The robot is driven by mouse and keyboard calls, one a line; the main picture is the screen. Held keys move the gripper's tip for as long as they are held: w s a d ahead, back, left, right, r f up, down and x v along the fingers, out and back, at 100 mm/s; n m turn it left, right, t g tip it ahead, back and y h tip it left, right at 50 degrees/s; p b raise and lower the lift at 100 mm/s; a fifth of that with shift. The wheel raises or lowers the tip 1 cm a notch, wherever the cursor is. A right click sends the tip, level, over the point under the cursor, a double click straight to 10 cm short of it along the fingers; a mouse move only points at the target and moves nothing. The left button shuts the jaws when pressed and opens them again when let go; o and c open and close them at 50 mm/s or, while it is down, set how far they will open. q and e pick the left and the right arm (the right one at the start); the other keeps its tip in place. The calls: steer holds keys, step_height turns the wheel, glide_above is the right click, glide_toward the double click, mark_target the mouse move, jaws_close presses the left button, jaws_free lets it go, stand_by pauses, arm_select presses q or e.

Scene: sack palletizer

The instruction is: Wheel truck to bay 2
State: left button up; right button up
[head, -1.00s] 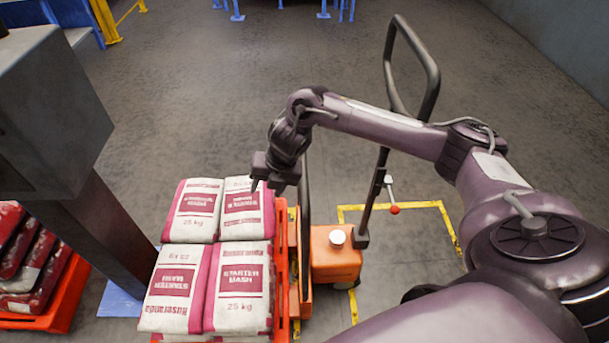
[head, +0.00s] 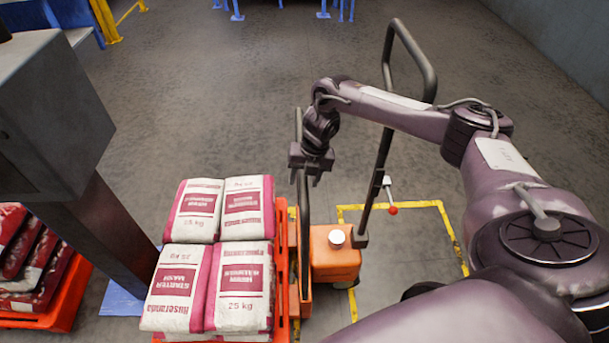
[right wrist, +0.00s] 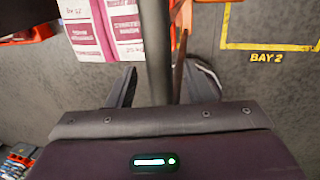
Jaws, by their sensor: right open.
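The orange truck (head: 335,262) stands right of the sack stack, with a tall dark loop handle (head: 431,75) rising from it. A dark upright bar (head: 304,235) stands at its left side. My right gripper (head: 312,180) is open at the upper part of this bar. In the right wrist view the bar (right wrist: 157,45) shows between the two spread fingers; I cannot tell whether they touch it. Bay 2 is a yellow floor outline (head: 442,215) at the truck's right; its lettering (right wrist: 266,58) shows in the right wrist view. My left gripper is not in view.
White and pink sacks (head: 240,285) are stacked on an orange pallet (head: 281,240) beside the truck. A grey box (head: 50,110) on a dark post stands at left, near red sacks (head: 35,265) on another orange base. Open floor lies behind.

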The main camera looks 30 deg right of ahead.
steer(key=shift+f, duration=0.1)
jaws_close()
stand_by(0.3)
